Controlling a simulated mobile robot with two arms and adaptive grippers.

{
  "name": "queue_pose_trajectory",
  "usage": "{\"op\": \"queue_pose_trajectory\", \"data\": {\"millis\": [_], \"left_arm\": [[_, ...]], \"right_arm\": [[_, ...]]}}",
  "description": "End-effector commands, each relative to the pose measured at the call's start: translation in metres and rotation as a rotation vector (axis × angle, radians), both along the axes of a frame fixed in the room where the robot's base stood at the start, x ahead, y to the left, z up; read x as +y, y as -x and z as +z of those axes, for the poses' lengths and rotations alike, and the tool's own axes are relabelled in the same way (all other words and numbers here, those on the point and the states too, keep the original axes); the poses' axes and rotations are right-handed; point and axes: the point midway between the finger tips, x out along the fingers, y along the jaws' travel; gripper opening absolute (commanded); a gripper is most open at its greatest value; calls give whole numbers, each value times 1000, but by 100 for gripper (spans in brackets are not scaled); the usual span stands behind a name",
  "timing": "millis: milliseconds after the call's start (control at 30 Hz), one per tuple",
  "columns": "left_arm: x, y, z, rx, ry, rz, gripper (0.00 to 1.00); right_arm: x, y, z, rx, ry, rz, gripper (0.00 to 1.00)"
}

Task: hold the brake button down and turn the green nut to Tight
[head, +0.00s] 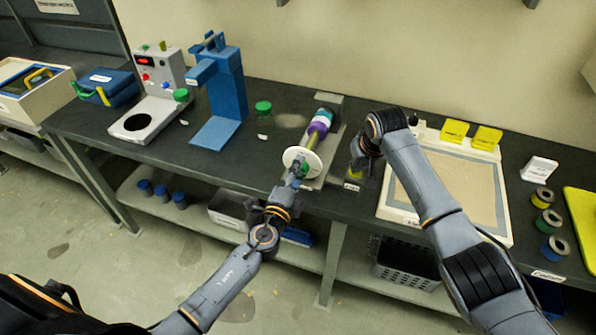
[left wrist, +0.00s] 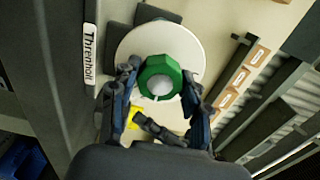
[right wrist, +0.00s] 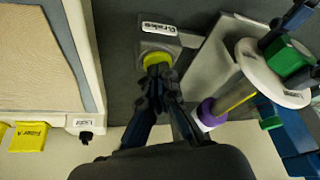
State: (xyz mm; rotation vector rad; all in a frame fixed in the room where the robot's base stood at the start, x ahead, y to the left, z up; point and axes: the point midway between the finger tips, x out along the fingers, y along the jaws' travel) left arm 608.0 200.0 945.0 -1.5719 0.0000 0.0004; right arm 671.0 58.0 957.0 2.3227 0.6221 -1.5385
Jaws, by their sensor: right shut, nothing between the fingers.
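The green nut (left wrist: 160,78) sits at the centre of a white disc (left wrist: 190,45) on the expeller's shaft. My left gripper (left wrist: 162,72) has one finger on each side of the nut; I cannot tell if both press on it. In the head view my left gripper (head: 299,165) is in front of the disc (head: 302,160). The yellow brake button (right wrist: 157,59) stands on a grey base beside a label reading "Brake" (right wrist: 160,29). My right gripper (right wrist: 158,77) is shut and empty, its fingertips at the button and covering part of it. The disc's Tight mark is not readable.
The bench's front edge runs below the disc.

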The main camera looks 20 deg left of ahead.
Motion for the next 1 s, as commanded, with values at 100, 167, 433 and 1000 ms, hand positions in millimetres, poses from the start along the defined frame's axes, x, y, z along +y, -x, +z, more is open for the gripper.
{"op": "queue_pose_trajectory", "data": {"millis": [100, 167, 433, 1000], "left_arm": [[0, 0, 0, 1, -2, 0, 24], [0, 0, 0, 1, -22, 0, 24], [0, 0, -1, 1, -420, -1, 24], [0, 2, -1, 1, -609, 0, 64]], "right_arm": [[-1, 1, -1, 3, 1, -1, 0], [-1, 1, -1, 3, 1, -1, 0], [0, 1, -2, 3, 1, -1, 0], [0, 1, -1, 3, 1, 0, 0]]}}
